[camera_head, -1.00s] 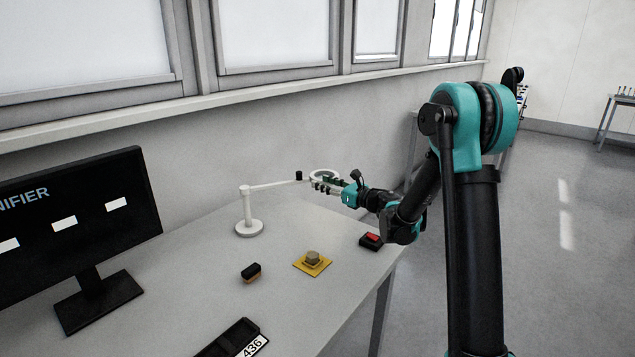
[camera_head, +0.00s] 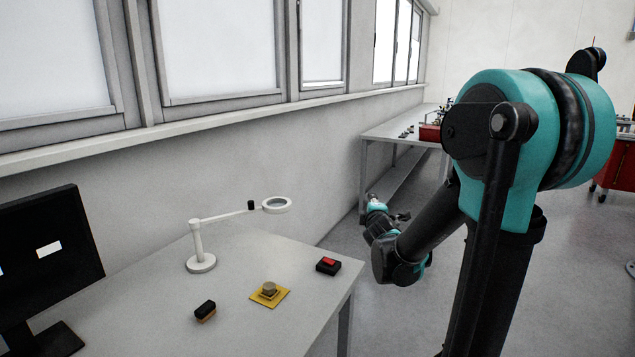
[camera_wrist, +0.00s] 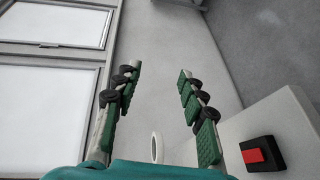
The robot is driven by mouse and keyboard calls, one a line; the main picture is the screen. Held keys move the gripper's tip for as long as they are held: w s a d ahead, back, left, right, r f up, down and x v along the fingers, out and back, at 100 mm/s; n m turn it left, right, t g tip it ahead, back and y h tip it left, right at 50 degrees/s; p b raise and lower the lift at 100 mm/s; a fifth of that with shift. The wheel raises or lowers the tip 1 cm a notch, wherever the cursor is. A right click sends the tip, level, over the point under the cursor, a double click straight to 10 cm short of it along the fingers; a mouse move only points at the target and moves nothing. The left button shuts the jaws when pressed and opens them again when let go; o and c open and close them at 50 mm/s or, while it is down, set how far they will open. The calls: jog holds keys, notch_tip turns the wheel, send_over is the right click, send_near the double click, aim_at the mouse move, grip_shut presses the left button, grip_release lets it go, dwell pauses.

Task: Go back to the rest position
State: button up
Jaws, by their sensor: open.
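My gripper (camera_wrist: 160,80) is open and empty in the wrist view, its two green-padded fingers wide apart with wall and floor behind them. In the head view my arm is folded at the right. Its wrist end hangs beyond the table's right edge, and the fingers there are too small and hidden to make out.
The grey table (camera_head: 245,325) holds a white magnifier lamp (camera_head: 198,245), a black box with a red top (camera_head: 328,265), a yellow pad (camera_head: 280,301) with a tan piece, a small brush-like block (camera_head: 205,311) and a monitor (camera_head: 45,250). Another table (camera_head: 395,132) stands behind.

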jog(key=s+d+f+m+g+h, duration=0.1)
jog(key=s+d+f+m+g, duration=0.2)
jog(key=s+f+m, duration=0.3)
jog(key=s+d+f+m+g+h, duration=0.1)
jog(key=s+d+f+m+g, duration=0.3)
jog(key=s, duration=0.4)
jog(key=s+a+f+m+g+y, duration=0.1)
jog(key=s+f+m, duration=0.1)
jog(key=s, duration=0.4)
jog(key=s+a+f+m+g+y, duration=0.1)
jog(key=s+a+f+m+g, duration=0.1)
jog(key=s+f, duration=0.2)
jog(key=s+a+f+m+g, duration=0.1)
jog(key=s+f, duration=0.3)
jog(key=s, duration=0.4)
jog(key=shift+a+m+g+y, duration=0.3)
jog(key=shift+m+g+y, duration=0.1)
jog(key=shift+m, duration=0.5)
